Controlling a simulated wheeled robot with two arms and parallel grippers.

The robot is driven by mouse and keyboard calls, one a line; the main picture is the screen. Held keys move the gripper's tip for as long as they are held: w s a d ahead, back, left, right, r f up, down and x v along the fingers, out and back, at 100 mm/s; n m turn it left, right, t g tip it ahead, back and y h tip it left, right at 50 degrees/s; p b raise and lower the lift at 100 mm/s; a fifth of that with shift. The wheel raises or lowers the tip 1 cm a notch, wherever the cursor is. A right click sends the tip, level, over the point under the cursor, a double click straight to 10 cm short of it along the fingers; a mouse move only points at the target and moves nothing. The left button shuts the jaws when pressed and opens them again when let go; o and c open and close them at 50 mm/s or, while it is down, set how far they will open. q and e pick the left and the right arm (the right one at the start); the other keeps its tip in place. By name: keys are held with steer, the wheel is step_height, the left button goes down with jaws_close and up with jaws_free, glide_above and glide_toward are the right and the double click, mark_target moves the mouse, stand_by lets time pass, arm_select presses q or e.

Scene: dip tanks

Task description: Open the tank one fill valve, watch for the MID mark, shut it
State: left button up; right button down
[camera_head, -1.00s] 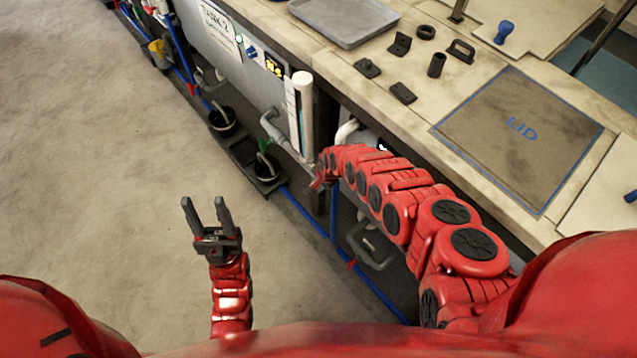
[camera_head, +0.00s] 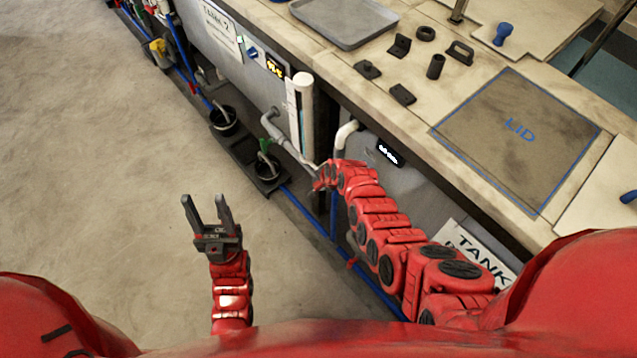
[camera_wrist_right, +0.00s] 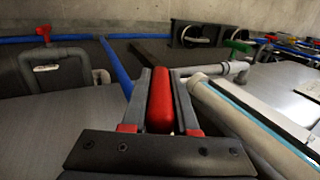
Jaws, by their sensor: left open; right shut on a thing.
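In the right wrist view my right gripper (camera_wrist_right: 161,100) is shut on a red handle (camera_wrist_right: 160,103), which lies lengthwise between its fingers. In the head view my right arm reaches down along the tank front, and the grip itself is too small and covered to make out. A tank with a "TANK" sign (camera_head: 477,250) is partly hidden by that arm; its number is covered. A dark display (camera_head: 389,153) on its front is too small to read. A pale upright tube (camera_head: 303,115) stands beside it; no MID mark is legible. My left gripper (camera_head: 207,210) is open and empty above the floor.
A green-handled valve (camera_head: 265,145) sits over a dark cup (camera_head: 266,168) at floor level. Another red-handled valve (camera_wrist_right: 43,34) shows in the wrist view. The bench holds a LID plate (camera_head: 515,140), a grey tray (camera_head: 345,20) and several dark parts. The floor at left is clear.

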stand_by(0.4)
steer(key=shift+t+y, duration=0.3)
steer(key=shift+t, duration=0.1)
steer(key=shift+f+t+b, duration=0.15)
steer(key=shift+t+b, duration=0.15)
steer(key=shift+b, duration=0.35)
steer(key=t+y+b, duration=0.1)
steer(key=b, duration=0.4)
steer(key=t+y+b, duration=0.1)
steer(key=t+b, duration=0.1)
steer(key=b, duration=0.4)
steer(key=f+t+y+b, duration=0.1)
steer(key=b, duration=0.5)
steer(key=shift+w+a+t+y, duration=0.15)
steer(key=shift+w+t+y, duration=0.15)
steer(key=shift+y, duration=0.1)
steer(key=r+t+y+b, duration=0.1)
steer(key=t+b, duration=0.1)
steer(key=b, duration=0.5)
steer(key=t+y+b, duration=0.2)
steer(key=b, duration=0.6)
steer(key=shift+a+r, duration=0.1)
steer(key=shift+r, duration=0.3)
steer(key=shift+r+b, duration=0.25)
steer(key=shift+b, duration=0.5)
steer(key=shift+r+t, duration=0.15)
steer(key=shift+t, duration=0.15)
